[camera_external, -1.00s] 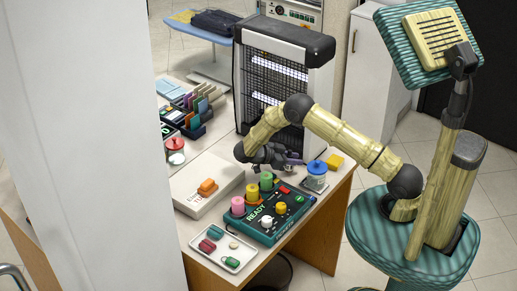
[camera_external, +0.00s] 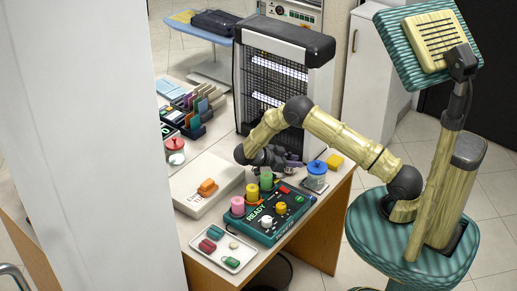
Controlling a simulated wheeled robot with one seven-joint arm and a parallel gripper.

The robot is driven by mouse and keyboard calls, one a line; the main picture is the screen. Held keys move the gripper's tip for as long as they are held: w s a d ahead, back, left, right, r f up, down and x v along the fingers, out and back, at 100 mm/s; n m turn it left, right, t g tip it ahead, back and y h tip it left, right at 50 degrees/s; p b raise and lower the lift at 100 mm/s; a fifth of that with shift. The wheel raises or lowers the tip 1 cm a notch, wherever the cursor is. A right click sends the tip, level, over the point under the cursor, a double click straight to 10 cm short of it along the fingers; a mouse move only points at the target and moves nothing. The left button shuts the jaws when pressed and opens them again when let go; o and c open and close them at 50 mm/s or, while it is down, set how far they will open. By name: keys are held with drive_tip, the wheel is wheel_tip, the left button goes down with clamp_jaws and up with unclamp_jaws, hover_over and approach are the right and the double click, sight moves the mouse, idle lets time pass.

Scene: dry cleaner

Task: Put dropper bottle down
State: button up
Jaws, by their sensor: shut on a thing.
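My gripper (camera_external: 291,163) is over the table (camera_external: 222,135), in front of the black-framed lit rack and behind the teal control box. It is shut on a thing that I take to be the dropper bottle. The bottle is too small and too hidden by the dark gripper to make out its shape, or whether it touches the table.
The teal control box (camera_external: 250,228) with pink, yellow and green cylinders stands just in front. The lit rack (camera_external: 275,85) is behind. A beige box (camera_external: 190,195) lies left.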

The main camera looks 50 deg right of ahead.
drive_tip(key=o, duration=1)
drive_tip(key=shift+o, duration=0.2)
drive_tip(key=shift+w+a+r, duration=0.15)
drive_tip(key=shift+w+a, duration=0.15)
drive_tip(key=shift+a, duration=0.15)
drive_tip(key=shift+w+a+r, duration=0.55)
drive_tip(key=shift+a+r, duration=0.2)
drive_tip(key=shift+r, duration=0.05)
wheel_tip(320, 180, up, 6)
drive_tip(key=shift+f+b, duration=0.25)
drive_tip(key=shift+b, duration=0.15)
drive_tip(key=shift+s+r, duration=0.1)
drive_tip(key=shift+r, duration=0.25)
drive_tip(key=shift+d, duration=0.15)
